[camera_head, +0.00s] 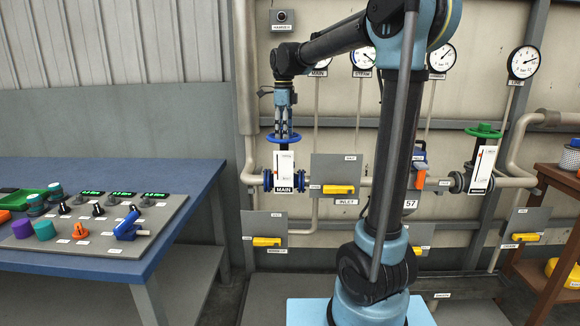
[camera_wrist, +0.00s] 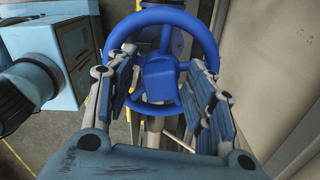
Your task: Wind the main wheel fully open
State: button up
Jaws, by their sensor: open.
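The main wheel (camera_head: 281,138) is a blue handwheel on top of the valve with a white "MAIN" plate (camera_head: 284,170). It lies flat, with pipe flanges to either side of the valve below it. My gripper (camera_head: 283,130) points straight down just above the wheel's hub. In the wrist view the blue wheel (camera_wrist: 187,20) fills the upper middle, with its blocky hub between my gripper's fingers (camera_wrist: 162,85). The fingers are spread apart, one on each side of the hub. I cannot tell whether they touch the rim or spokes.
A blue bench (camera_head: 180,175) with a control panel (camera_head: 160,220) stands at the left. A grey plate with a yellow handle (camera_head: 338,190) is right of the valve. A green handwheel (camera_head: 484,131) is farther right. Gauges hang above; pipes run along the wall.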

jog(key=c, duration=0.9)
jog(key=n, duration=1.7)
jog(key=shift+s, duration=0.1)
jog(key=n, duration=0.3)
